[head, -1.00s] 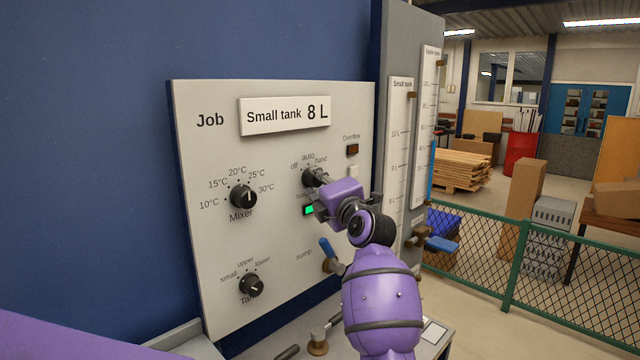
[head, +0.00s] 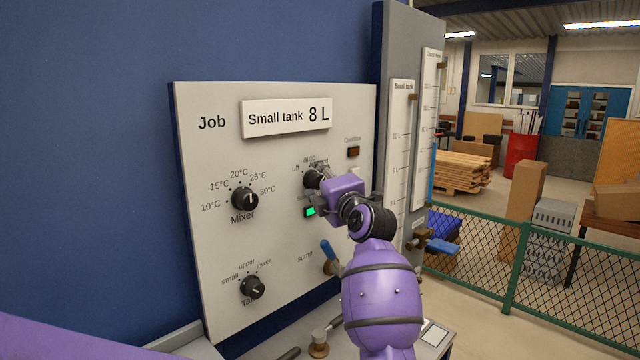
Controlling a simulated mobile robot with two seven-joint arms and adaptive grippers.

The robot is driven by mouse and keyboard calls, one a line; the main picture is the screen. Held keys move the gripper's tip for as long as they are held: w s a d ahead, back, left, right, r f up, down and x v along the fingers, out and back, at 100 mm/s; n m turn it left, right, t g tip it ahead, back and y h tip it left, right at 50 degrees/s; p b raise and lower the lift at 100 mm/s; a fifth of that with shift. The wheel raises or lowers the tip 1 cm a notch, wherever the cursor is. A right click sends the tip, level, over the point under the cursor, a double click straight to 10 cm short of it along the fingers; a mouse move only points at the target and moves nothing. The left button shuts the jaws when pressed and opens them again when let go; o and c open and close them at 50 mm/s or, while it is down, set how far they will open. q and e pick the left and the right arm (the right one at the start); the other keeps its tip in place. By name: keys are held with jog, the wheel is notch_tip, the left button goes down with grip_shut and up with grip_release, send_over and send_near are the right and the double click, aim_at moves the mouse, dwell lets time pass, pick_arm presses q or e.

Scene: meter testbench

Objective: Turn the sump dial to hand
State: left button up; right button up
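The sump dial (head: 312,178) is a black knob on the upper right of the pale panel, marked off, auto and hand. Its pointer does not show clearly, and my gripper covers part of the hand label. A lit green lamp (head: 310,212) shows just below the dial.
The panel (head: 280,235) also holds the Mixer dial (head: 244,199), the tank dial (head: 252,288), an unlit overflow lamp (head: 353,152) and a Small tank 8 L sign (head: 286,117). A blue-handled valve (head: 328,250) sticks out below my gripper. Gauge tubes stand right.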

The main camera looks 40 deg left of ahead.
pick_arm(q)
jog(key=shift+w+d+f, duration=0.1)
jog(key=shift+w+f, duration=0.05)
jog(key=shift+f, duration=0.15)
jog(key=r+v, duration=0.1)
jog(key=v, duration=1.1)
jog(key=shift+f, duration=0.3)
